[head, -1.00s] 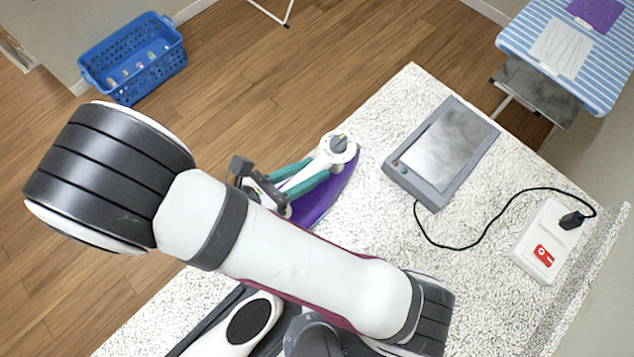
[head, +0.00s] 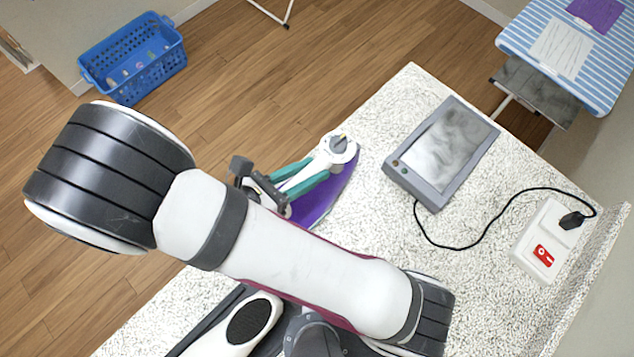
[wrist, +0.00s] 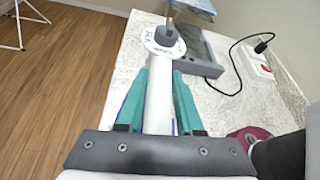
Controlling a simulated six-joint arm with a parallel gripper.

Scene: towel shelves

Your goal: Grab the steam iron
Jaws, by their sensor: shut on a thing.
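The steam iron (head: 338,150) is white and purple and sits on the speckled counter, left of the grey plate. Its round white end with a grey dial shows in the head view, and its purple part lies along the right side. My gripper (head: 305,178) has teal fingers, one on each side of the iron's white handle, and is shut on it. In the wrist view the iron (wrist: 160,95) runs up the middle between the teal fingers of my gripper (wrist: 160,95). My arm hides the iron's near end in the head view.
A grey plate with a shiny panel (head: 448,145) lies right of the iron. A black cord runs from it to a white socket box (head: 532,245) with a red switch. A blue basket (head: 100,75) stands on the wooden floor. A striped ironing board (head: 590,75) is at the upper right.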

